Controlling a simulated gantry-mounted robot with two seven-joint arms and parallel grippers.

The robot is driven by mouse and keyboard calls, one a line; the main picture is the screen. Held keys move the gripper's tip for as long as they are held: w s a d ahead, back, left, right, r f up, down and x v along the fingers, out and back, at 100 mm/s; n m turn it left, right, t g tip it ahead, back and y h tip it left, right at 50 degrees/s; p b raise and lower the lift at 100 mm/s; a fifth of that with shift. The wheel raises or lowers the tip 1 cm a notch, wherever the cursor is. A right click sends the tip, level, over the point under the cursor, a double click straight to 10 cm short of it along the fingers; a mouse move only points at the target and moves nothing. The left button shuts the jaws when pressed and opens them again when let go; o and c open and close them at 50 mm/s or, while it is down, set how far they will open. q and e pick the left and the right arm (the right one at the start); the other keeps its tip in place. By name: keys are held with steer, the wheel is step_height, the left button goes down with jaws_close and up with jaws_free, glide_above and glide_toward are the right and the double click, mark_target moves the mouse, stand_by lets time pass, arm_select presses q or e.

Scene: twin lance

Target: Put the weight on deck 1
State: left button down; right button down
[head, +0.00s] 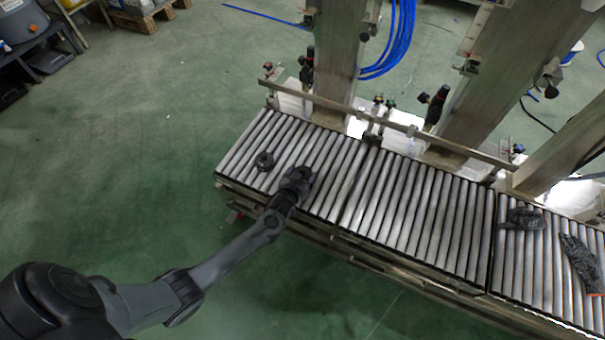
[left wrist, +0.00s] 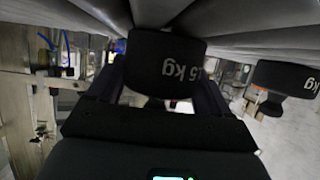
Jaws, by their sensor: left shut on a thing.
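My left gripper (head: 297,183) is over the front part of the left roller section (head: 345,165). It is shut on a dark weight, seen close in the left wrist view (left wrist: 165,68), with part of a "5 kg" marking showing. The held weight is at the rollers; I cannot tell whether it rests on them or hangs just above. A second dark weight (head: 264,160) stands on the rollers to the left of the gripper, and it also shows in the left wrist view (left wrist: 287,78). No label shows which part is deck 1. My right gripper is not in view.
The roller line continues with a bare middle section (head: 415,212) and a right section (head: 512,262) holding dark gloves (head: 580,262). A metal rail (head: 340,108) and thick posts (head: 335,55) stand along the back.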

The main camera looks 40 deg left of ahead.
arm_select(q)
steer(key=shift+w+r, duration=0.25)
steer(key=shift+c, duration=1.3)
jaws_free()
steer(key=shift+s+f, duration=0.15)
steer(key=shift+f, duration=0.15)
steer(key=shift+o, duration=1.3)
steer(key=shift+a, duration=0.1)
